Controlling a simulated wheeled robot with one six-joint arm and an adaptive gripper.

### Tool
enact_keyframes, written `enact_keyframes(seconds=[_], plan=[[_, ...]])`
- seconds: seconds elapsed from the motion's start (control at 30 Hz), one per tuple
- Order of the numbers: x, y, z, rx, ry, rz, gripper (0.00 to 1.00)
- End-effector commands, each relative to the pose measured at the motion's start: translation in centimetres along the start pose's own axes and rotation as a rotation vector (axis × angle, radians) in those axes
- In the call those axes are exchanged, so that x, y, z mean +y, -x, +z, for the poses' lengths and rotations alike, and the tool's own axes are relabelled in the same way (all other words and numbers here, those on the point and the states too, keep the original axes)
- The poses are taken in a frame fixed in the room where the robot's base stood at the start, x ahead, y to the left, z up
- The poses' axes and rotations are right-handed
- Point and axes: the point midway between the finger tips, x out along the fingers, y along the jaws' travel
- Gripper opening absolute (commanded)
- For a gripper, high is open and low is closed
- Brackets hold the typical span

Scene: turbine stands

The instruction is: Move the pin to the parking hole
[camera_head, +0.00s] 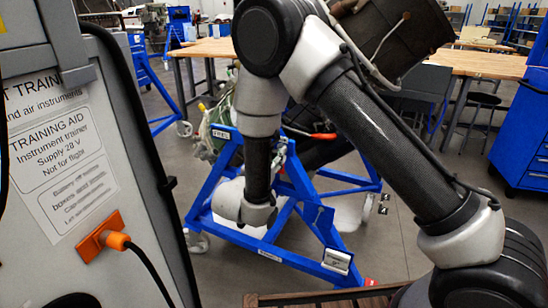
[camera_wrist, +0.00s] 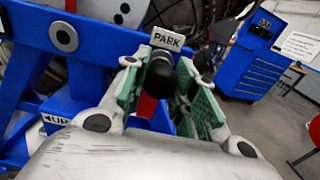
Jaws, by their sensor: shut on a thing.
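My gripper (camera_wrist: 171,84) shows in the wrist view, its green-padded fingers on both sides of a pin with a rounded black knob (camera_wrist: 160,74). It is shut on the pin. A red piece (camera_wrist: 147,105) hangs just below the knob. The white PARK label (camera_wrist: 166,40) on the blue stand (camera_wrist: 98,48) is right behind and above the knob. The parking hole is hidden behind the pin and fingers, so I cannot tell whether the pin is in it. In the head view my arm reaches down to the blue stand (camera_head: 215,191) and hides most of the gripper.
A grey trainer box (camera_head: 40,215) with an orange plug (camera_head: 115,240) stands close at left. A blue tool cabinet (camera_head: 525,135) is at right. Wooden benches (camera_head: 480,63) stand behind.

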Motion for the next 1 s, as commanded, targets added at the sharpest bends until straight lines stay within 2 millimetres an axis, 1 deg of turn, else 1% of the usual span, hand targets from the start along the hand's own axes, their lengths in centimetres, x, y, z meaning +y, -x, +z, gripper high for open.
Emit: enact_keyframes(seconds=[0.03, 0.23, 0.27, 0.3, 0.4, 0.6, 0.63, 0.67, 1.0], plan=[[0.01, -0.34, 0.24, -0.003, -0.007, -0.006, 0.00], [0.02, -0.40, 0.29, -0.004, -0.009, -0.007, 0.00], [0.02, -0.40, 0.30, -0.004, -0.009, -0.008, 0.28], [0.01, -0.42, 0.31, -0.004, -0.009, -0.008, 0.36], [0.01, -0.34, 0.25, -0.004, -0.007, -0.007, 0.52], [0.00, -0.22, 0.17, -0.002, -0.005, -0.004, 0.52], [0.00, -0.21, 0.14, -0.002, -0.004, -0.004, 0.54], [0.00, -0.19, 0.14, -0.002, -0.004, -0.004, 0.59], [0.03, 0.01, 0.10, -0.001, -0.003, -0.002, 0.59]])
